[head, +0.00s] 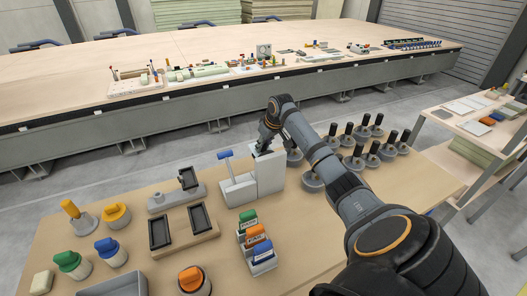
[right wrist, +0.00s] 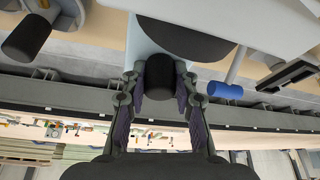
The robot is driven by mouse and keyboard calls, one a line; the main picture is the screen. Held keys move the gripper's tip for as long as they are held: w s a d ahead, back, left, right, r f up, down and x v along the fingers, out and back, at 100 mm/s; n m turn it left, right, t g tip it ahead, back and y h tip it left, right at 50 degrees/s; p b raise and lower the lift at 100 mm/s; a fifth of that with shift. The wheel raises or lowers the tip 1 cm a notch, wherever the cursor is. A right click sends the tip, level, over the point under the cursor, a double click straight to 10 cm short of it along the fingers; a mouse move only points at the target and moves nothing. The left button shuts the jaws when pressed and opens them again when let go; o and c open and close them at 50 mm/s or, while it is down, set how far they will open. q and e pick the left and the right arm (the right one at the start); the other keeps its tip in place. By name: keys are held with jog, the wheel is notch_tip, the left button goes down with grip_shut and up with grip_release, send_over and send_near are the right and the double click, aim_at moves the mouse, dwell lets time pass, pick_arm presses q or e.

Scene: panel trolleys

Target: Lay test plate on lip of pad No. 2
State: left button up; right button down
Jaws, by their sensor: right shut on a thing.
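My right gripper (head: 268,142) reaches in over the tall pale grey block (head: 268,172) near the back edge of the near table. In the right wrist view its two fingers (right wrist: 161,88) are shut on a black knob (right wrist: 161,77), with a dark round disc (right wrist: 190,40) just beyond it. I cannot tell whether the knob is apart from the block. Two dark rectangular pads (head: 160,233) (head: 200,218) lie side by side in a light brown tray (head: 187,243); I can read no number on them. I cannot pick out the test plate for certain. My left gripper is not in view.
A blue-handled lever (head: 225,155) stands left of the block. Several black-handled weights (head: 355,162) stand to the right. A rack of coloured labelled blocks (head: 262,262) sits in front; colour-topped pieces (head: 107,250) are at left. A long bench (head: 200,100) lies beyond an aisle.

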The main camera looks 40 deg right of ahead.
aim_at(264, 152)
notch_tip(264, 152, down, 4)
jog(key=shift+r+p, duration=0.2)
jog(key=shift+p, duration=0.15)
jog(key=shift+f, duration=0.1)
jog(key=c, duration=1)
grip_release()
jog(key=shift+c, duration=0.2)
jog(key=b+v, duration=0.2)
jog(key=v, duration=1)
